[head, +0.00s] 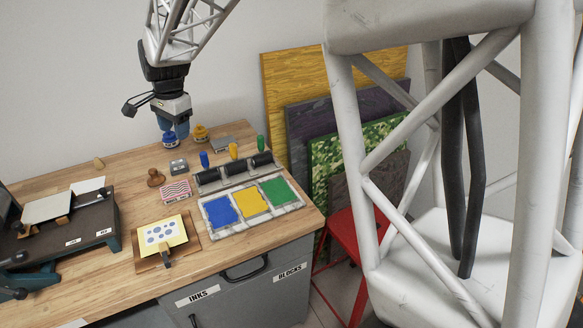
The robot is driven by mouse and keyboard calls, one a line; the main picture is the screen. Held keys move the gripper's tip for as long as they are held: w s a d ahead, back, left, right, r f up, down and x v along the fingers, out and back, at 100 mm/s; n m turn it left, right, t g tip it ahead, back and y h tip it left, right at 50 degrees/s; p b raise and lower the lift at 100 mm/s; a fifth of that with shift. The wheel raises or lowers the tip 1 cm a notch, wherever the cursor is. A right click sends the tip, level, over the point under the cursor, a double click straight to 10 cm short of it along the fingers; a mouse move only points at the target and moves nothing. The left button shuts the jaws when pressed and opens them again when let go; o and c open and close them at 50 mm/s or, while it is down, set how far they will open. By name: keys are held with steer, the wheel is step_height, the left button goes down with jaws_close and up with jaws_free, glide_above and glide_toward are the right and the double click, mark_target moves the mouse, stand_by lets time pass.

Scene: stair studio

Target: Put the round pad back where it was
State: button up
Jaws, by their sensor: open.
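A brown round pad with a knob-like top (155,179) sits on the wooden worktop, left of the pink patterned block; it is small in the picture. My gripper (175,133) points down over the back of the worktop, with its blue fingertips apart and nothing seen between them. It is above and behind the round pad, close to a blue ink jar (170,142). I cannot tell whether the fingertips touch that jar. No mark showing the pad's former place can be made out.
In front are an ink slab (303,207) and a dotted print on a board (146,265). A press (95,230) stands left.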

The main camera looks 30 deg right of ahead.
steer(key=s+d+r+n+t, duration=0.1)
steer(key=s+d+r+n, duration=0.2)
steer(key=s, duration=0.6)
steer(key=s+d+r+n, duration=0.2)
steer(key=s+d, duration=0.2)
steer(key=s, duration=0.5)
steer(key=s+d+f+n, duration=0.1)
steer(key=s+d+n, duration=0.1)
steer(key=s, duration=0.8)
steer(key=s+d+f+n+t+h, duration=0.1)
steer(key=s+d+f+n, duration=0.1)
steer(key=s, duration=0.8)
steer(key=d+n, duration=0.1)
steer(key=n, duration=0.1)
steer(key=shift+s+f+n, duration=0.15)
steer(key=shift+s+n, duration=0.15)
steer(key=shift+s, duration=0.1)
